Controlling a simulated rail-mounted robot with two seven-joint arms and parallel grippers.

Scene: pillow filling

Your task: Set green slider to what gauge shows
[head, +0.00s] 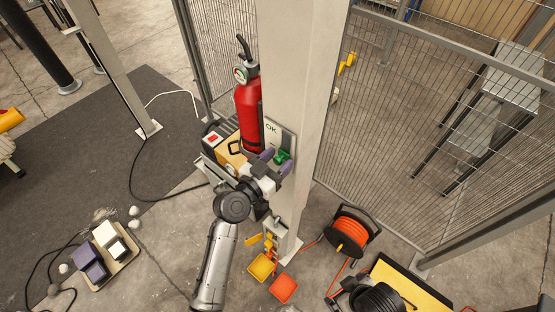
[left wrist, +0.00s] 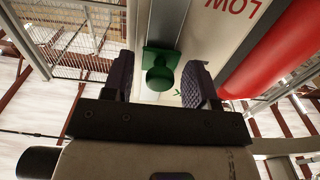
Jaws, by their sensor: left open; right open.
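A green slider (head: 283,155) sits low on a pale panel (head: 273,131) fixed to the post. OK is printed on the panel above it. In the left wrist view the green slider (left wrist: 158,72) stands between my fingers at the end of a grey track, and the upside-down word LOW is nearby. My left gripper (head: 277,161) is open around the slider, with visible gaps to both sides; it also shows in the left wrist view (left wrist: 159,84). The gauge (head: 241,74) is on top of the red extinguisher (head: 248,115); its needle is too small to read. My right gripper is not in view.
The white post (head: 305,80) rises beside the panel. A mesh fence (head: 420,110) is on the right. An orange cable reel (head: 348,233) and orange and yellow pieces (head: 283,288) lie below.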

